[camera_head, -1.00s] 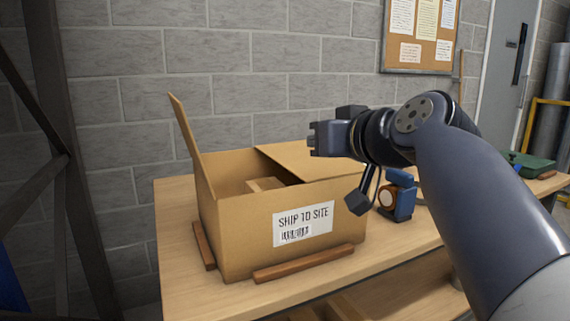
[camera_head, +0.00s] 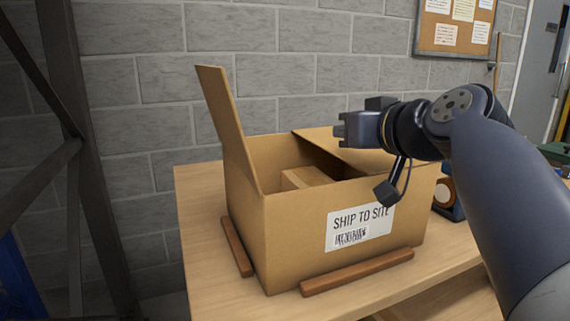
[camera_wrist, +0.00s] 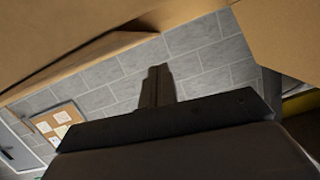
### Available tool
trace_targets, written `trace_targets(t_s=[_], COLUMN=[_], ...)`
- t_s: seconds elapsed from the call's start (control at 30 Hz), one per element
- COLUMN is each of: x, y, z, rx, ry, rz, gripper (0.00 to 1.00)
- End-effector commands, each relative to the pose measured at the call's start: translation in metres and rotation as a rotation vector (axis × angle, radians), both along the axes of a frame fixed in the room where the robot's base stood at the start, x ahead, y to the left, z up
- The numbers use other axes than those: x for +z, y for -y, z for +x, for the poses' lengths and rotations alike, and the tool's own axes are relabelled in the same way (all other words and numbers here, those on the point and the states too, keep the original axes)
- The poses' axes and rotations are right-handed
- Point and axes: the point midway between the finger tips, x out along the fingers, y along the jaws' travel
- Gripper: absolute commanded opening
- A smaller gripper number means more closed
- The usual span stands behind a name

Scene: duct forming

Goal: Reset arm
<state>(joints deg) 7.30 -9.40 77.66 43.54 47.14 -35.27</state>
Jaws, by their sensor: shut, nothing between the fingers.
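My gripper (camera_head: 341,130) is at the end of my arm, in front of and above the right part of the open cardboard box. Its fingers are shut with nothing between them, pointing left in the head view. In the wrist view the closed fingers (camera_wrist: 157,86) show against the grey wall. The cardboard box (camera_head: 300,235) stands on the wooden table, with a "SHIP TO SITE" label on its front. One flap stands up at the left and another lies to the right behind my gripper. A smaller cardboard piece is inside. Cardboard edges also fill the top of the wrist view (camera_wrist: 200,12).
Wooden strips (camera_head: 357,272) lie along the box's front and left sides on the table (camera_head: 205,270). A blue device (camera_head: 448,196) stands right of the box, partly behind my arm. A dark metal frame (camera_head: 75,150) is at the left. A cork board (camera_head: 455,28) hangs on the wall.

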Motion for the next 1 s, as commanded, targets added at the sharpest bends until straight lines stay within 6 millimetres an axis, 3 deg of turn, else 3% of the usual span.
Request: trace_targets(t_s=[0.2, 0.4, 0.8, 1.0], x=[-0.022, -0.029, -0.028, -0.016], y=[0.003, 0.004, 0.004, 0.003], z=[-0.003, -0.004, -0.004, -0.003], rx=[0.001, 0.001, 0.002, 0.002], ry=[0.0, 0.0, 0.0, 0.0], rz=[0.0, 0.0, 0.001, 0.0], gripper=[0.0, 0.0, 0.0, 0.0])
